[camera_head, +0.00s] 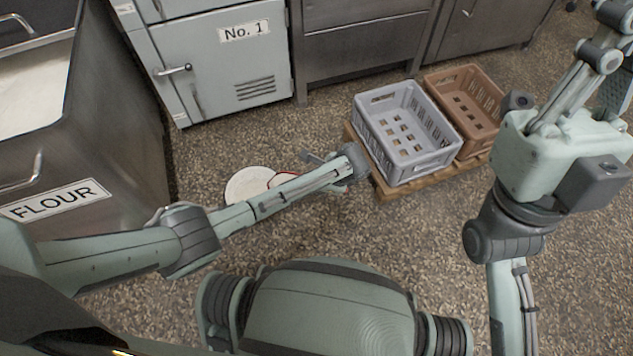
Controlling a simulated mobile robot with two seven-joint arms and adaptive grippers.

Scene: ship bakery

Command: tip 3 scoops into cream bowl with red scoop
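A pale round thing (247,184) shows low down near the middle, partly hidden behind my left forearm. A small red edge shows beside it at the forearm; I cannot tell whether it is the red scoop or a rim. I cannot make out the cream bowl for certain. My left gripper (318,160) is beyond the wrist, mostly hidden by my own arm, and its fingers cannot be read. My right gripper (598,62) is raised at the upper right, its fingers pointing up, partly cut off by the picture edge. I see nothing held in it.
A metal bin labelled FLOUR (120,130) stands at the left with white contents showing. A grey cabinet labelled No. 1 (215,65) stands behind. A grey crate (420,165) and a brown crate (485,85) sit on a wooden pallet (390,191).

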